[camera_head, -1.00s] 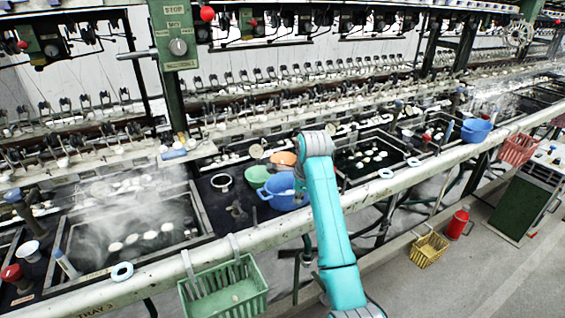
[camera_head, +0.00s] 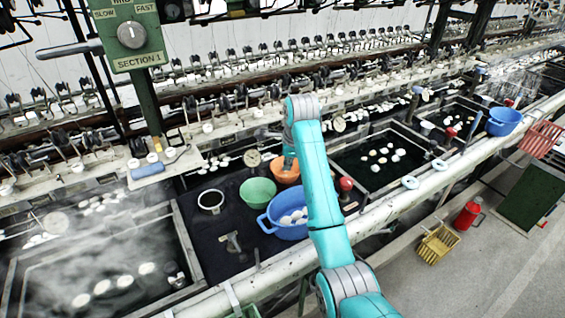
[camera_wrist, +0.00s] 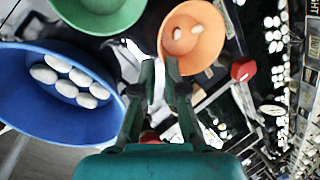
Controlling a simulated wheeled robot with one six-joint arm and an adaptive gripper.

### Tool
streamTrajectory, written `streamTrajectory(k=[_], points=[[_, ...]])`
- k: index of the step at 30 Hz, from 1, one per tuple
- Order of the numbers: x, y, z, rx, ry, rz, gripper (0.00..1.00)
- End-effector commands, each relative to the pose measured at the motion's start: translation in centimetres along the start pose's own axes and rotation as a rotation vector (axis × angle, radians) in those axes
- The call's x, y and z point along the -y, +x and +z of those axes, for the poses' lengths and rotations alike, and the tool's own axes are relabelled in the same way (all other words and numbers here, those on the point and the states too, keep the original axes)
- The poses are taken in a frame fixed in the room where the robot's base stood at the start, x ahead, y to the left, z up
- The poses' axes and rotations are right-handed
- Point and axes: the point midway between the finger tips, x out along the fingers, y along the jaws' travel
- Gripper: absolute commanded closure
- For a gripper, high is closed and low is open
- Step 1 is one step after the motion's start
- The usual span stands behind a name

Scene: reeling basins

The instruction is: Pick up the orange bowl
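The orange bowl (camera_head: 282,177) sits on the dark bench behind the blue basin, partly hidden by my arm in the head view. In the wrist view the orange bowl (camera_wrist: 205,48) is at the top, right of centre, with a couple of pale cocoons inside. My gripper (camera_wrist: 159,66) is open, with a gap between its two fingers. The right fingertip overlaps the bowl's near rim in the picture, and the left one shows just outside it. I cannot tell whether either touches. In the head view the fingers are hidden.
A green bowl (camera_head: 258,191) stands close left of the orange bowl. A blue basin (camera_head: 288,231) with white cocoons stands in front. A red-topped object (camera_head: 345,184) is close on the right. Water troughs lie on both sides, with reeling machinery behind.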

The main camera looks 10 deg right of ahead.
Motion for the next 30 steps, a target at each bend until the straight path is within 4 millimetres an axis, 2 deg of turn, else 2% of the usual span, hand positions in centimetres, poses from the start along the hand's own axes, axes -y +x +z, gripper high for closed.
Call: streamTrajectory(k=[4, 12, 20, 30], points=[[-0.1, 0.9, 0.0, -0.001, 0.0, 0.003, 0.89], [-0.1, 4.7, -0.1, 0.0, 0.0, 0.002, 0.89], [-0.1, 6.3, -0.3, 0.0, 0.0, 0.001, 0.89], [-0.2, 10.5, -0.9, -0.001, 0.0, 0.002, 0.89]])
